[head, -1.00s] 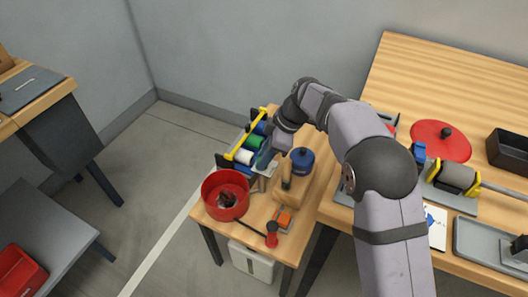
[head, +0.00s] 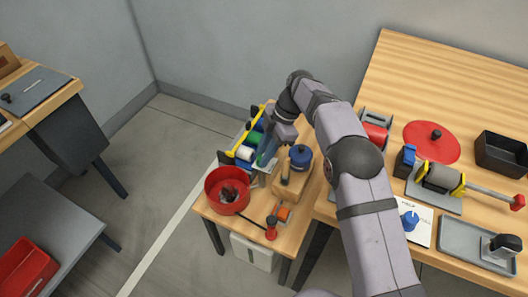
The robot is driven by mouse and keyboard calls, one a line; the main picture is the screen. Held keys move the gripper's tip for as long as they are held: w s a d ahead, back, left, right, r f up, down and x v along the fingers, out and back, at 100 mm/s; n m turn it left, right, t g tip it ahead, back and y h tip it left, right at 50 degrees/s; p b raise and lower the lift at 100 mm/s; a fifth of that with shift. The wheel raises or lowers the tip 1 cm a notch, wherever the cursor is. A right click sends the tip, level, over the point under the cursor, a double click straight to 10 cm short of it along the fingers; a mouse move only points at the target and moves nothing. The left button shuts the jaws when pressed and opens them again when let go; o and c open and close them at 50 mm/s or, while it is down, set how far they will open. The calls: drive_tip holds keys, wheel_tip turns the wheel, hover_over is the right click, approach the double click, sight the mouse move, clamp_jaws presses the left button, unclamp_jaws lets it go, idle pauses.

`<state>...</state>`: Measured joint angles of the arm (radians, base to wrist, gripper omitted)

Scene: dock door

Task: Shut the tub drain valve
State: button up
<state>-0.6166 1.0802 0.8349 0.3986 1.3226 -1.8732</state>
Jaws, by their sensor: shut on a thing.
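A round red tub (head: 210,200) stands on the small wooden table, with dark contents inside. My gripper (head: 262,165) reaches down just right of and behind the tub, close to its rim. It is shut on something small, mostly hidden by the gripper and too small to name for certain. A small grey upright part (head: 262,180) shows just below the fingers, beside the tub. I cannot tell whether it is the drain valve, nor how its handle is turned.
A rack with a yellow bar (head: 238,142) and coloured rolls stands behind the tub. A wooden block (head: 290,184) and a blue-lidded pot (head: 301,158) stand close right. A red-topped tool (head: 271,233) lies in front. The larger bench (head: 440,75) is at right.

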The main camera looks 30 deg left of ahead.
drive_tip(key=o, duration=1)
drive_tip(key=shift+r, duration=0.1)
drive_tip(key=shift+v, duration=3.6)
drive_tip(key=shift+d, duration=0.1)
drive_tip(key=s+d+r+m+t+p, duration=0.3)
drive_tip(key=d+r+m+p, duration=1.15)
drive_tip(key=d+r, duration=0.7)
drive_tip(key=s+d+f+m+h+p, duration=0.1)
drive_tip(key=s+d+m+p, duration=0.1)
drive_tip(key=s+d+m, duration=0.2)
drive_tip(key=s+d+f+m+h+p, duration=0.1)
drive_tip(key=s+d+f+m, duration=0.1)
drive_tip(key=s+d+m, duration=0.2)
drive_tip(key=s+d+f+m+h+p, duration=0.1)
drive_tip(key=s+d+m, duration=0.3)
drive_tip(key=s+d, duration=0.4)
drive_tip(key=shift+s+d+f+m+p, duration=0.35)
drive_tip(key=shift+s+p, duration=0.2)
drive_tip(key=shift+p, duration=0.25)
